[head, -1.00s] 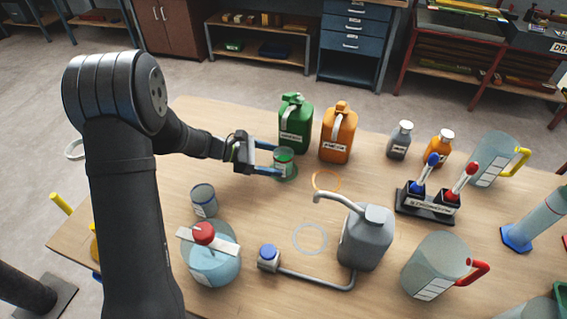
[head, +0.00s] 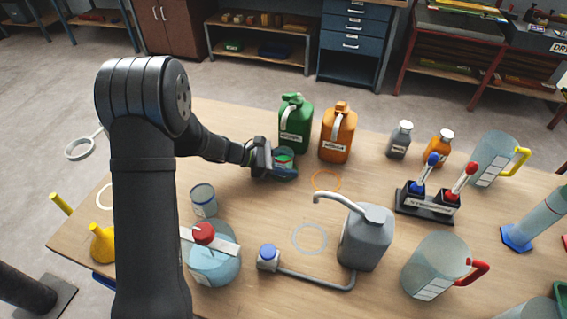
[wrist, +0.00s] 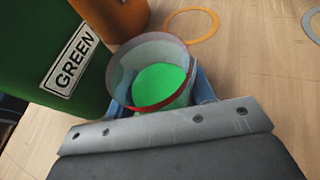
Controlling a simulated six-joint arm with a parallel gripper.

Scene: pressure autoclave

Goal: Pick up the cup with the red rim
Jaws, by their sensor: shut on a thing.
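The cup with the red rim (wrist: 150,53) is clear, with bright green contents, and it sits between my gripper's blue fingers in the wrist view. It also shows in the head view (head: 284,156), partly hidden by my gripper (head: 283,166). My gripper is shut on the cup, with one finger on each side of it. The cup looks upright at or very near the tabletop; I cannot tell whether it touches.
A green jug (head: 295,125) stands right behind the held cup, close by. An orange jug (head: 337,135) is to its right. A grey can with a spout (head: 366,240) and a red-capped flask (head: 213,262) stand nearer the front. An orange ring (head: 327,181) lies flat.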

